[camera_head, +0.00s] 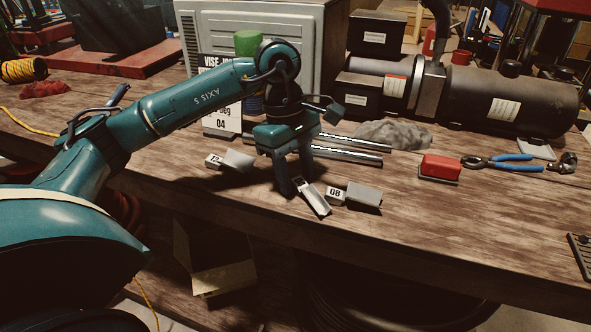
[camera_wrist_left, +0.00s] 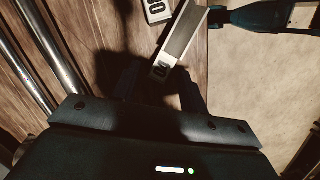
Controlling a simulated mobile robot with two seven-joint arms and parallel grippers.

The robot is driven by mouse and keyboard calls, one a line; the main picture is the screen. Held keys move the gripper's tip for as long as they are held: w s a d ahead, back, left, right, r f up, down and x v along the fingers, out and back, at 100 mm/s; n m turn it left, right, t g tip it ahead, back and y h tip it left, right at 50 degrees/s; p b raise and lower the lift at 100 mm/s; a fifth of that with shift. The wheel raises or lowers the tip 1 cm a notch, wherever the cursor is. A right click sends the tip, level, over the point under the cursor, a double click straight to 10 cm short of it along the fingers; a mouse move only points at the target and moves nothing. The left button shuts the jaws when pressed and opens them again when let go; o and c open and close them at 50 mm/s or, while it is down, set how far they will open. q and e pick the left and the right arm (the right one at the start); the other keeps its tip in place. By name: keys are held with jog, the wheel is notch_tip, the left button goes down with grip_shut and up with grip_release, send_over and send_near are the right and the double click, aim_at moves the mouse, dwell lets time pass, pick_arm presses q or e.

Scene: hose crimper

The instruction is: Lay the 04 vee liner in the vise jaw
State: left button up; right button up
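A sign (camera_head: 221,120) on the bench reads "VISE JOB" and "04". A liner marked 08 (camera_head: 362,199) lies just right, and one marked 12 (camera_head: 238,160) lies left. I cannot make out the vise jaw. My right gripper is not in the head view.
Two metal rods (camera_head: 345,153) lie behind the gripper. A red block (camera_head: 440,168) and blue-handled pliers (camera_head: 515,165) lie to the right. A large dark cylinder machine (camera_head: 500,100) stands behind. The liners lie near the bench's front edge; the front right bench top is mostly clear.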

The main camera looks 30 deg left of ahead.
pick_arm(q)
notch_tip(320, 180, up, 12)
jog(key=a+p, duration=0.1)
jog(key=a, duration=0.1)
jog(key=shift+w+a, duration=0.15)
jog(key=shift+w, duration=0.05)
dwell(0.7)
